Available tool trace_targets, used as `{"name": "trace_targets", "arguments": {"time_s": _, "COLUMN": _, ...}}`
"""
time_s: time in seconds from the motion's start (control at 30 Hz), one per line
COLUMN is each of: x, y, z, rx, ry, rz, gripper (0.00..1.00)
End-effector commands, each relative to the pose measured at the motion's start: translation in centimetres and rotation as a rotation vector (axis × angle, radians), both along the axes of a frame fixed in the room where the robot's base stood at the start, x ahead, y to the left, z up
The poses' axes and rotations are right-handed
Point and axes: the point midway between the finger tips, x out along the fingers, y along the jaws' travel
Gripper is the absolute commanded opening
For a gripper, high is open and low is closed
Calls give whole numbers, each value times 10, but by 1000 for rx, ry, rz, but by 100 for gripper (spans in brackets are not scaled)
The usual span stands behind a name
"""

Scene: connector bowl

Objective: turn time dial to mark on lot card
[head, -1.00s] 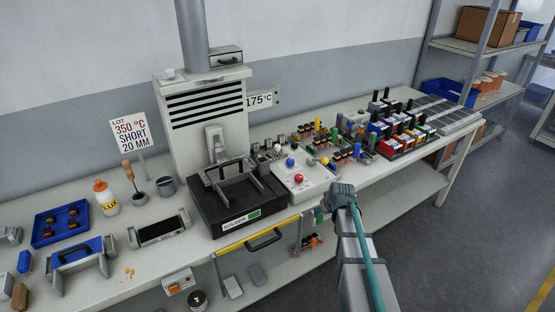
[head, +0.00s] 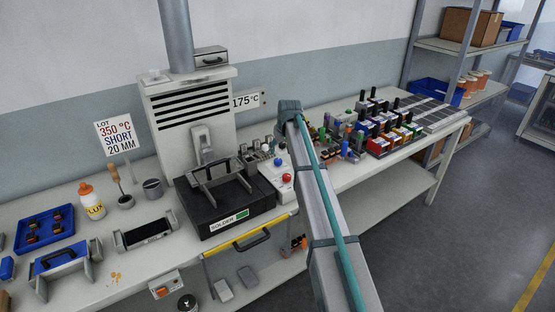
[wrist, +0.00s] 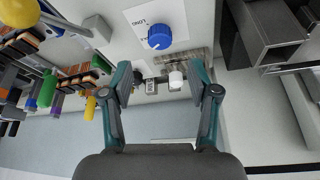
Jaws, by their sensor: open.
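The lot card (head: 116,137) stands at the left in the head view and reads 350 °C, SHORT, 20 MM. A blue dial (head: 277,162) sits on the white control box (head: 268,172) right of the solder unit. In the wrist view the blue dial (wrist: 160,36) is near the top centre, beside an upside-down printed label that appears to read LONG. In the head view my arm hides the gripper.
A red button (head: 286,177) sits near the dial. The black solder unit (head: 222,207) with its raised handle stands close at the left. Several coloured connectors (head: 388,132) crowd the bench at the right. A yellow ball (wrist: 20,12) shows at the wrist view's corner.

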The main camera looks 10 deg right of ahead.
Motion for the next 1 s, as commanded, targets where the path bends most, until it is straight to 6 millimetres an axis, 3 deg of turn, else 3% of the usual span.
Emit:
{"name": "trace_targets", "arguments": {"time_s": 0.43, "x": 27, "y": 4, "z": -64, "rx": 0, "ry": 2, "rz": 1, "gripper": 60}}
{"name": "trace_targets", "arguments": {"time_s": 0.87, "x": 30, "y": 5, "z": -75, "rx": 0, "ry": -1, "rz": 1, "gripper": 60}}
{"name": "trace_targets", "arguments": {"time_s": 1.0, "x": 30, "y": 5, "z": -75, "rx": 0, "ry": -1, "rz": 1, "gripper": 42}}
